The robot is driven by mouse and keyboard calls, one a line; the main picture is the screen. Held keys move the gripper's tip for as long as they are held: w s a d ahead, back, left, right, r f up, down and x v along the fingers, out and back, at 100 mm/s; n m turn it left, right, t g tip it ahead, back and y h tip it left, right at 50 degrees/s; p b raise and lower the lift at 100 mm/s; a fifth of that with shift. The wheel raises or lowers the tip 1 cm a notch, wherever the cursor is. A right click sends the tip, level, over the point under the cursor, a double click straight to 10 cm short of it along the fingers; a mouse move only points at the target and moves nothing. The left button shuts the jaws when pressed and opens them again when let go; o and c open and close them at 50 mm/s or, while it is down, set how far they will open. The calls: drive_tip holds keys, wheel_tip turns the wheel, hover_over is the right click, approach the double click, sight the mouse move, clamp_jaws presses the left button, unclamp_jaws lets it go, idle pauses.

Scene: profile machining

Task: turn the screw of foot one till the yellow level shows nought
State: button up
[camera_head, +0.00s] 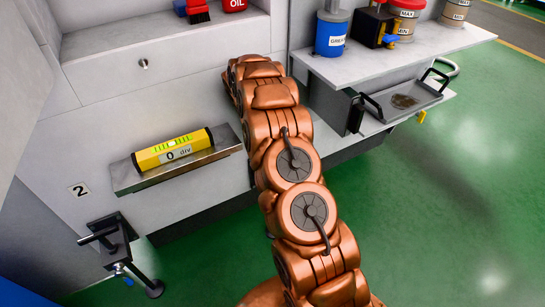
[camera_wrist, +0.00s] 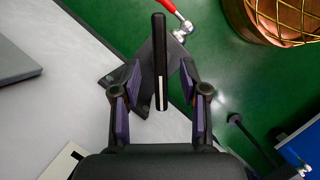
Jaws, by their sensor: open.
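The yellow level (camera_head: 175,150) lies on a metal ledge (camera_head: 128,179) in the head view; its display reads 0 div, and its green vial faces up. In the wrist view, my gripper (camera_wrist: 160,82) is open. A black bar handle (camera_wrist: 160,40) with a white stripe stands between its two purple-padded fingers, with a gap on each side. Below the handle is a dark bracket (camera_wrist: 145,88) on the pale machine side, with a red-tipped lever (camera_wrist: 168,6) beyond it. The head view hides my gripper and this foot behind my copper arm.
A second foot (camera_head: 117,240) with a black handle and blue lever stands by the plate marked 2 (camera_head: 78,190). A shelf (camera_head: 435,45) at right carries a blue grease can (camera_head: 331,35); a drip tray (camera_head: 415,105) sits below. Green floor is clear at right.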

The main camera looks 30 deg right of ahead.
wheel_tip(320, 180, up, 6)
idle(0.9)
